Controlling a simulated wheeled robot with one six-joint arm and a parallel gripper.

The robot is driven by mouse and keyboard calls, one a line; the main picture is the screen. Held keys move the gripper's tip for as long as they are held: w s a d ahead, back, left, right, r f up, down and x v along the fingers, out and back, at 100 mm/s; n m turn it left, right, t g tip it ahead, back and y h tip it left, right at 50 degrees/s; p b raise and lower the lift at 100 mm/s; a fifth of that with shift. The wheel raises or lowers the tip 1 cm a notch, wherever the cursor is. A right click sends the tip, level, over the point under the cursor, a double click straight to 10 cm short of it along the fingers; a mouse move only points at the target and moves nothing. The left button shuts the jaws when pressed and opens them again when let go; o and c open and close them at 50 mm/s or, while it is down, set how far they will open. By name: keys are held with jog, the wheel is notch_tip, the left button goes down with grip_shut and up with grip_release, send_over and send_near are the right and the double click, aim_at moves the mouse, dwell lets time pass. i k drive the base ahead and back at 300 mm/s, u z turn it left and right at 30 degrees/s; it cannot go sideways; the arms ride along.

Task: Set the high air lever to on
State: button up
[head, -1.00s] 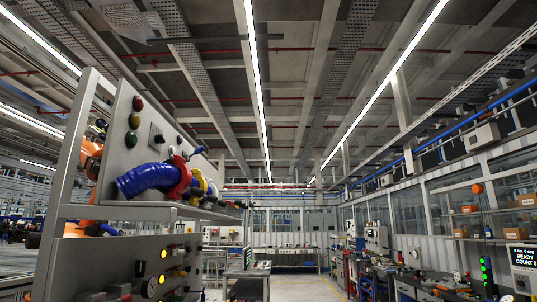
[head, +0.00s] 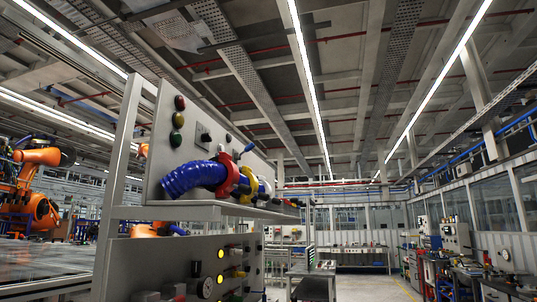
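A grey panel unit (head: 168,150) stands left of centre, seen at a steep angle. A thick blue ribbed hose (head: 188,181) lies on its upper shelf and meets a red ring (head: 228,176), with a yellow ring (head: 265,188) behind it. My gripper is not in view.
Red, amber and green buttons (head: 178,120) line the panel's near end. A lower panel (head: 150,262) carries gauges and lit yellow lamps. Orange robot arms (head: 37,190) stand at the left. A workbench (head: 316,275) stands beyond the unit, with open floor (head: 365,288) to its right.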

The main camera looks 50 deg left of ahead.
aim_at(249, 148)
jog(key=u, duration=0.15)
jog(key=i, duration=2)
jog(key=u, duration=1.1)
jog(key=i, duration=1.05)
jog(key=u, duration=1.05)
